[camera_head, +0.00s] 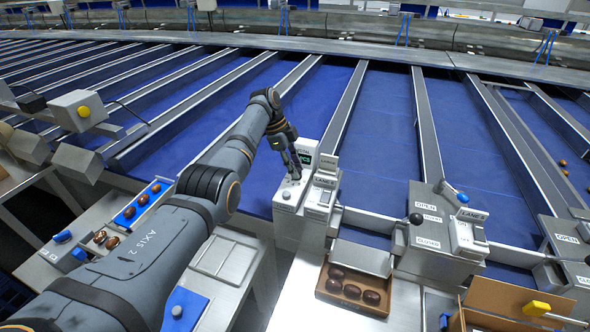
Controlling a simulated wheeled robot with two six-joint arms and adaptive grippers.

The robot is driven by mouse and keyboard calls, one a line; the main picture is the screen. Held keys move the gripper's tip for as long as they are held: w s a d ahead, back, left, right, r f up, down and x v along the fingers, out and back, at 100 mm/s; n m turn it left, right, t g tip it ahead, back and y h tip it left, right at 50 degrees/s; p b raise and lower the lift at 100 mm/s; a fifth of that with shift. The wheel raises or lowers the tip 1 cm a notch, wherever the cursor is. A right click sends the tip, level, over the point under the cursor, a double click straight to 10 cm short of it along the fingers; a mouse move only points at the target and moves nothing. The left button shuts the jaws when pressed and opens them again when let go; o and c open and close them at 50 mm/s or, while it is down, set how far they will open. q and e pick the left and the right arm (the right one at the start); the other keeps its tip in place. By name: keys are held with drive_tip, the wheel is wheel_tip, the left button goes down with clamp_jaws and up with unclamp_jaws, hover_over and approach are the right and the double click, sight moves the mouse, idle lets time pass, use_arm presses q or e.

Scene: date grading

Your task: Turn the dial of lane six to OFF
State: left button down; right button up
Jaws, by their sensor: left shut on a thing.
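My left arm reaches in from the lower left, and its gripper (295,174) points down at a light control box (287,197) near the middle. The fingers are shut on a small dial on top of this box. The fingertips hide the dial, so I cannot read its setting. A small dark screen (305,157) with green characters stands just behind the fingers. A labelled lane unit (322,196) stands close to the right of the gripper; its label is too small to read surely. My right gripper is not in view.
A box with several dates (346,270) sits in front of the lane unit. Blue lanes with metal dividers fill the back.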

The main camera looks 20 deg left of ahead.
use_arm(q)
drive_tip(key=shift+r, duration=0.1)
drive_tip(key=c, duration=1)
unclamp_jaws()
drive_tip(key=shift+c, duration=0.2)
drive_tip(key=v, duration=0.7)
drive_tip(key=shift+r, duration=0.2)
drive_tip(key=shift+w+a, duration=0.1)
